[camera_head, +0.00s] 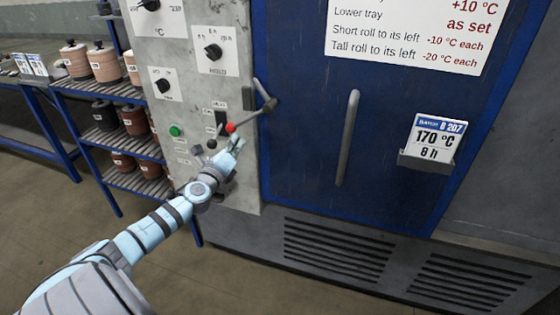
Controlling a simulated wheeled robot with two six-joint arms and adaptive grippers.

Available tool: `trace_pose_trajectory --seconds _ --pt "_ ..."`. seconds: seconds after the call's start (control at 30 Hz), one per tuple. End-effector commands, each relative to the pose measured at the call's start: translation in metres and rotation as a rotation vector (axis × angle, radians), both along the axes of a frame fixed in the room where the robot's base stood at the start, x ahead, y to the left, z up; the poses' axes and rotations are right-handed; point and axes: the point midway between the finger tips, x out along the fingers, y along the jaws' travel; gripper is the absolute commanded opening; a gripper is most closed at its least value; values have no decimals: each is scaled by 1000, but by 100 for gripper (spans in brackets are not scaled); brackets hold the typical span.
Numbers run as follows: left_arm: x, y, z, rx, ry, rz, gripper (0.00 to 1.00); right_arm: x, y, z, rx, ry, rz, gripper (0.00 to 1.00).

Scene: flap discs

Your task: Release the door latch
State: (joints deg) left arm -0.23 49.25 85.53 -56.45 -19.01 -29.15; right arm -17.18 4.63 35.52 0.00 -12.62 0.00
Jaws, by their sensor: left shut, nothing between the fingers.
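The blue oven door (300,150) is closed against the grey control panel. A grey door latch (266,97) sits at the door's left edge. A bar slants from it down and left to a red knob (230,128), and I cannot tell if they are one piece. A long vertical grey handle (347,138) is on the door. My left gripper (238,143) is shut and empty, in front of the panel just below the red knob. I cannot tell if it touches the knob. My right gripper is out of view.
The control panel (185,95) carries black dials and a green button (175,130). A blue shelf rack (115,185) with several rolls stands at the left. A batch card (437,142) reading 170 °C, 8 h sits in a holder on the door. Open floor (270,285) lies in front.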

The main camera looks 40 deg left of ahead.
Motion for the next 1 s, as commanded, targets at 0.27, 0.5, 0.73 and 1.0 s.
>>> trace_pose_trajectory --seconds 0.27,0.5,0.73,1.0 --pt "0 21 27 223 78 -3 0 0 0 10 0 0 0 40" --pt "-1 30 45 358 125 -8 0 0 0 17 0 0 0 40" --pt "-2 34 52 423 148 -9 0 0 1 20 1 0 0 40" --pt "-3 36 55 438 152 -5 0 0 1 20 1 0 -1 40"
